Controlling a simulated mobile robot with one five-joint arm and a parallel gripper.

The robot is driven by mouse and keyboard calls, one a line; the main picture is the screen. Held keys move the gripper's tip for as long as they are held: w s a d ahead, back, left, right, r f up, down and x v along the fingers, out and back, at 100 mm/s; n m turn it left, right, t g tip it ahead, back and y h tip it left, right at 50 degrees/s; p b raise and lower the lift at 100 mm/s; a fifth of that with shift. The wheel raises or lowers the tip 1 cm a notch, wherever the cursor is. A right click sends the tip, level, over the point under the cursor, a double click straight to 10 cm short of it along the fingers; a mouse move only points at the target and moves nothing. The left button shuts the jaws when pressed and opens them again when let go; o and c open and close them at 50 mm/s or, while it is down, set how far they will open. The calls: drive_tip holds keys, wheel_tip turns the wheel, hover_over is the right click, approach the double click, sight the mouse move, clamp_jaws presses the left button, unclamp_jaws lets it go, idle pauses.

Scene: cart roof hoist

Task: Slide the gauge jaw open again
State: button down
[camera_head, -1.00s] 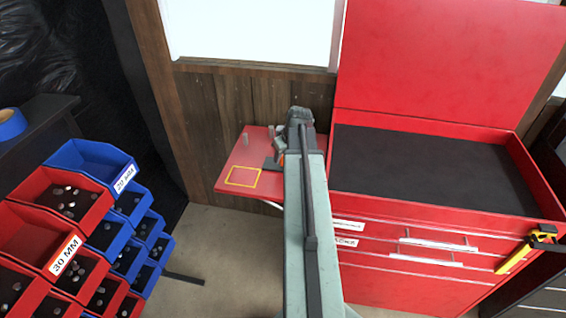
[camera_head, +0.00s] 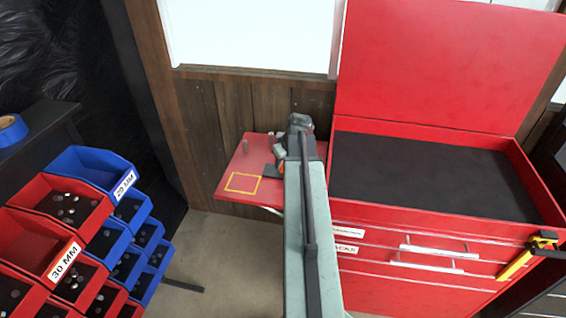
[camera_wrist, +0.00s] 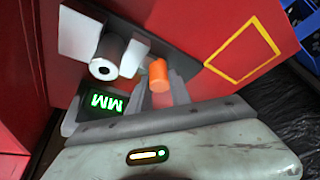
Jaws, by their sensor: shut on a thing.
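The gauge shows in the wrist view, with a green-lit "MM" display (camera_wrist: 103,101) and pale blocks (camera_wrist: 85,35) that look like its jaws. A dark cylinder with a pale ringed end (camera_wrist: 108,58) sits between the pale blocks; I cannot tell whether both touch it. My gripper (camera_wrist: 160,88) is shut on an orange knob (camera_wrist: 158,74) beside the display. In the head view the gauge's dark base (camera_head: 271,171) lies on a red shelf (camera_head: 232,174), and my arm hides much of the gauge.
A yellow square outline (camera_head: 243,191) marks a bare patch of shelf left of the gauge. A red tool chest (camera_head: 400,285) stands right. Red and blue parts bins (camera_head: 92,165) stand left.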

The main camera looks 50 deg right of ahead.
idle(0.8)
drive_tip(key=shift+w+a, duration=0.5)
drive_tip(key=shift+w, duration=0.2)
drive_tip(key=c, duration=1.5)
unclamp_jaws()
drive_tip(key=shift+o, duration=0.2)
drive_tip(key=shift+s+r, duration=0.1)
drive_tip(key=p+v, duration=0.7)
drive_tip(key=shift+r, duration=0.25)
drive_tip(key=shift+s, duration=0.15)
